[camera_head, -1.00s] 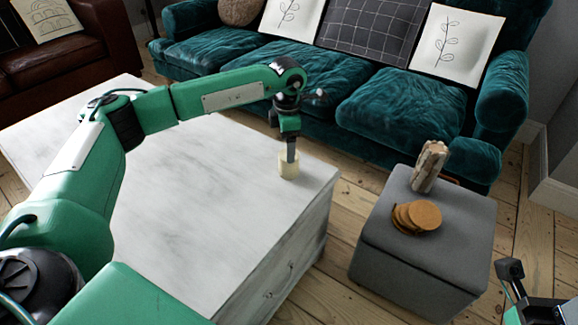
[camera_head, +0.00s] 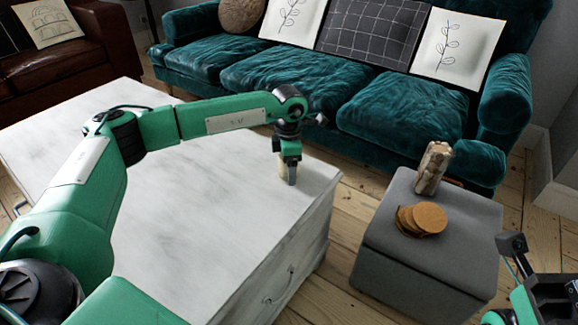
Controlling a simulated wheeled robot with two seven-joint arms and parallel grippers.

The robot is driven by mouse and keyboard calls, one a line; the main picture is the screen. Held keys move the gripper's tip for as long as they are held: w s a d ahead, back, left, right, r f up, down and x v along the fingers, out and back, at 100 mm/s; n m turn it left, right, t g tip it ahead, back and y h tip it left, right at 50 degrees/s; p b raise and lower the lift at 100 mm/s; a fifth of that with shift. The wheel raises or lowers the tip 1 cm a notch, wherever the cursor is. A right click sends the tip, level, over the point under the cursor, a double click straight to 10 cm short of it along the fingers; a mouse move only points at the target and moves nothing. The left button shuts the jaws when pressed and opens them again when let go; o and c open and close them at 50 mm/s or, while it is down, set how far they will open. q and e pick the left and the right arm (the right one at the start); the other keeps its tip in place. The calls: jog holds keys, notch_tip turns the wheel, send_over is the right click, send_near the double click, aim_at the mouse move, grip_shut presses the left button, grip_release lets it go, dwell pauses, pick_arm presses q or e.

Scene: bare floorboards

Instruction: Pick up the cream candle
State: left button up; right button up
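The cream candle (camera_head: 281,167) stands upright on the white marbled table, near its right corner. It is short and pale, and mostly hidden behind the fingers of my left gripper (camera_head: 290,177). My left gripper points straight down, low over the table, right at the candle. The view does not show whether its fingers are apart or closed on the candle. My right gripper (camera_head: 512,250) is at the lower right edge, partly cut off, away from the candle, and its fingers are not clear.
The white table (camera_head: 215,220) is otherwise bare. A grey ottoman (camera_head: 420,262) to the right holds brown round coasters (camera_head: 424,218) and a wood-like piece (camera_head: 432,168). A teal sofa (camera_head: 400,110) stands behind. Floorboards show between table and ottoman.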

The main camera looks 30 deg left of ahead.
pick_arm(q)
jog(key=c, duration=1.2)
jog(key=shift+o, duration=0.2)
jog(key=shift+r, duration=0.1)
